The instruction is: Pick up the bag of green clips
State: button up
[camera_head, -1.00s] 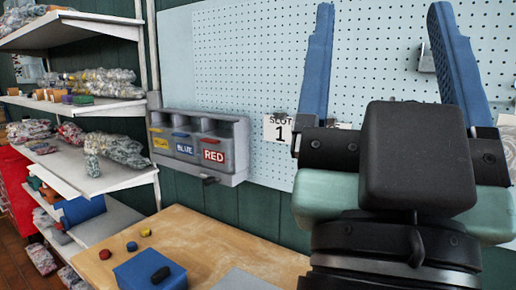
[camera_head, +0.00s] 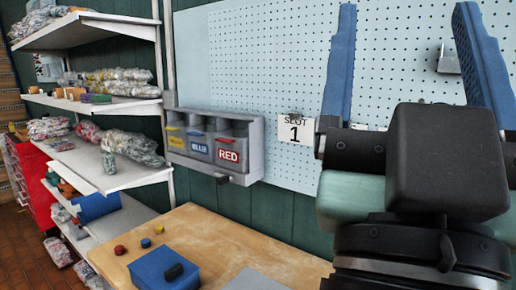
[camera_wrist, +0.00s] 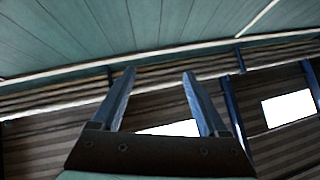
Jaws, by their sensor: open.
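Several clear bags with mixed contents lie on the shelves at the left of the head view. One row of bags (camera_head: 118,76) is on the middle shelf, and more bags (camera_head: 132,143) are on the shelf below. I cannot tell which of them, if any, is the bag of green clips. My gripper (camera_head: 406,12) is at the right, raised in front of the pegboard, open and empty, far from the shelves. In the wrist view my gripper's blue fingers (camera_wrist: 158,74) stand apart with nothing between them, pointing toward the ceiling.
A wooden table (camera_head: 225,233) holds a blue box (camera_head: 158,268) and small coloured pieces. A grey bin rack (camera_head: 213,146) with yellow, blue and red labels is on the wall. A "SLOT 1" sign (camera_head: 295,130) is on the pegboard (camera_head: 260,70). A red cabinet (camera_head: 35,180) stands at far left.

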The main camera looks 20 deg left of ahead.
aim_at(108, 158)
jog(key=i+j+u, duration=0.25)
jog(key=i+j, duration=0.25)
jog(key=j, duration=0.2)
jog(key=i+j+u, duration=0.3)
jog(key=i+j, duration=0.25)
jog(key=i+j+u, duration=0.4)
jog(key=i+j, duration=1.3)
jog(key=j, duration=0.1)
